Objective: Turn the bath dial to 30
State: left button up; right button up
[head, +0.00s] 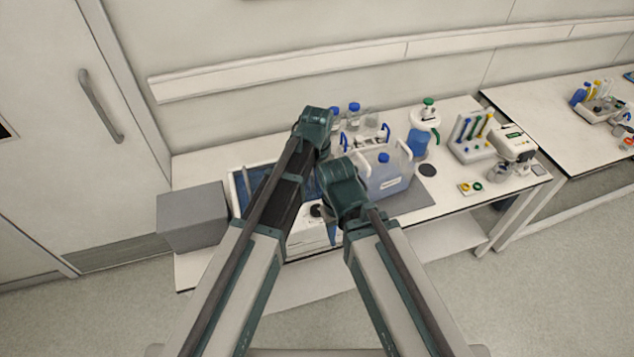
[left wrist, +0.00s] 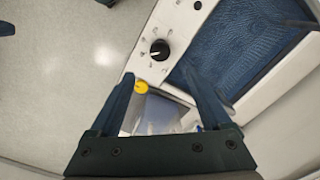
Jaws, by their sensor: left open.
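The bath dial (left wrist: 160,50) is a round black knob with a white pointer mark, on a white panel beside the blue bath (left wrist: 235,50). Printed marks ring it, but the numbers are too small to read. In the left wrist view, my left gripper (left wrist: 160,77) is open and empty, and the dial lies just beyond its fingertips, not between them. In the head view the dial (head: 316,210) is a small dark spot on the bath's front, partly crowded by my arms. My right gripper is not visible.
A clear tank with a blue cap (head: 385,180) stands right of the bath, with blue-capped bottles (head: 354,109) behind. A grey box (head: 192,214) sits at the left. A small yellow disc (left wrist: 141,87) shows by the left finger. Tube racks (head: 474,135) stand farther right.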

pick_arm(q)
notch_tip(320, 180, up, 3)
jog(key=shift+f+p, duration=0.2)
jog(key=shift+p, duration=0.55)
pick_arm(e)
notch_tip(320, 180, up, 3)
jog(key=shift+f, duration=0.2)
pick_arm(q)
jog(key=shift+f, duration=0.1)
jog(key=s+a+f+n+b, duration=0.1)
jog(key=s+a+f+b, duration=0.2)
jog(key=s+f+b, duration=0.2)
jog(key=s+a+f+n+y+b, duration=0.1)
jog(key=s+f+b, duration=0.5)
jog(key=s, duration=0.6)
jog(key=shift+a+n, duration=0.7)
jog(key=shift+a, duration=0.25)
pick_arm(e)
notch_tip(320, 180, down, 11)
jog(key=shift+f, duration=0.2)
